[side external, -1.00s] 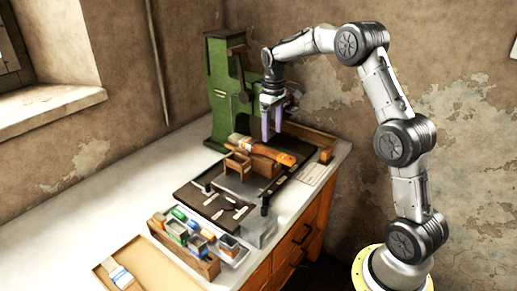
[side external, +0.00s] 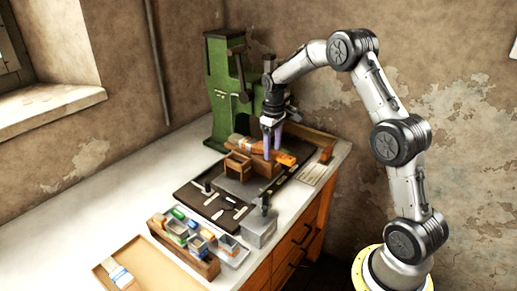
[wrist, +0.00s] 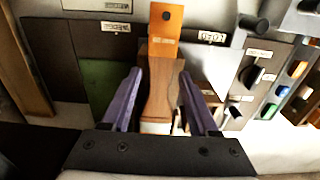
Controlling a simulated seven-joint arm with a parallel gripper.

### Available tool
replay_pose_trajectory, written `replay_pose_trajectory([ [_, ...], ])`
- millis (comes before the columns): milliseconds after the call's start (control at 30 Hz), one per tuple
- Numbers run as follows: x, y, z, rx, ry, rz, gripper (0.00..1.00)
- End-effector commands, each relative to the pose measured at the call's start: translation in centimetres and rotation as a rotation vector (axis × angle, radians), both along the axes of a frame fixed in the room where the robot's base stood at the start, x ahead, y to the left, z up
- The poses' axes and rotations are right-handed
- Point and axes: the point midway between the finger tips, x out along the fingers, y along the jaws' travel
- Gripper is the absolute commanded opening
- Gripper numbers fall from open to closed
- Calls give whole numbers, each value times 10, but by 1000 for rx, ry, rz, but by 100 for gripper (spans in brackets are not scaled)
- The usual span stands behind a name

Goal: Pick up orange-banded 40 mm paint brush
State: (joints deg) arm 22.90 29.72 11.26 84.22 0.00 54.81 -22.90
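The paint brush (side external: 254,148) lies across wooden blocks (side external: 240,165), with its orange handle end (side external: 286,159) pointing right in the side view. In the wrist view its brown wooden handle (wrist: 160,88) runs up to an orange end with a dark hole (wrist: 166,18). A pale part of the brush shows low between the fingers. My gripper (side external: 272,146) is open, with its purple fingers reaching down at the handle. In the wrist view one finger is on each side of the handle (wrist: 158,105), with visible gaps. Whether the fingertips touch the brush is hidden.
A green press (side external: 223,90) stands behind on the white bench. A dark tool board (side external: 190,195) lies in front of the blocks. A wooden box of small containers (side external: 185,247) and a tray holding another brush (side external: 118,274) are nearer. The left bench (side external: 80,205) is clear.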

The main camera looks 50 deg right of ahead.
Motion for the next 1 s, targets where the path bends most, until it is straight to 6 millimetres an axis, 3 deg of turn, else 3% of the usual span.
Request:
replay_pose_trajectory([
  [33,0,0,0,0,0,0,49],
  [300,0,0,0,0,0,0,0],
  [1000,0,0,1,0,-1,0,0],
])
